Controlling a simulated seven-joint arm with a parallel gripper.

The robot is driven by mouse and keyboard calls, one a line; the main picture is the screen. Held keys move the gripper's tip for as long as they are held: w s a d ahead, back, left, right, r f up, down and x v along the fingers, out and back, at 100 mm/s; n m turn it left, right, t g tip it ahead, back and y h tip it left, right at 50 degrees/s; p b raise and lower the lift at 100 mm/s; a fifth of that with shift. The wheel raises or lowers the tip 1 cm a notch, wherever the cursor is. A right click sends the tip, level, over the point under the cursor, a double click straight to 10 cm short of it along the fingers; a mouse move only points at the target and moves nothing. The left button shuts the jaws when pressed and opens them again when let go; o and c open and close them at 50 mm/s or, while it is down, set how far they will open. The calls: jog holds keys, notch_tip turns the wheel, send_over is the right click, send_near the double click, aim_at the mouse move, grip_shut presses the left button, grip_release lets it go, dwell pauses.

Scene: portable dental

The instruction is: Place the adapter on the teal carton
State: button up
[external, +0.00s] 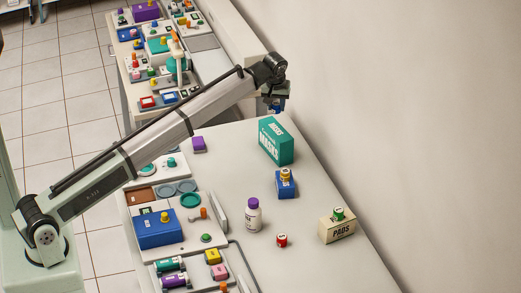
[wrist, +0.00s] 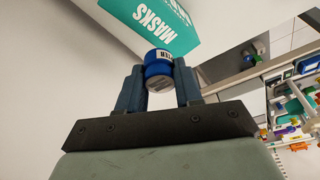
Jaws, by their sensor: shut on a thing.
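The teal carton (external: 281,150), marked MASKS, stands upright on the white table toward the wall. It also shows at the top of the wrist view (wrist: 165,25). My gripper (wrist: 158,80) is shut on a small blue cylinder with a white label, which I take as the adapter (wrist: 158,62). In the external view my gripper (external: 277,101) is raised beyond the carton's far end, with the blue piece just below the wrist. The adapter looks clear of the carton, but the exact gap cannot be told.
Trays of small parts line the left. The wall runs along the right.

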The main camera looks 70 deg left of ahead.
aim_at(276, 127)
jog(key=shift+f, duration=3.6)
jog(key=shift+f, duration=0.15)
jog(key=o, duration=1)
jog(key=shift+o, duration=0.2)
jog(key=v, duration=1.2)
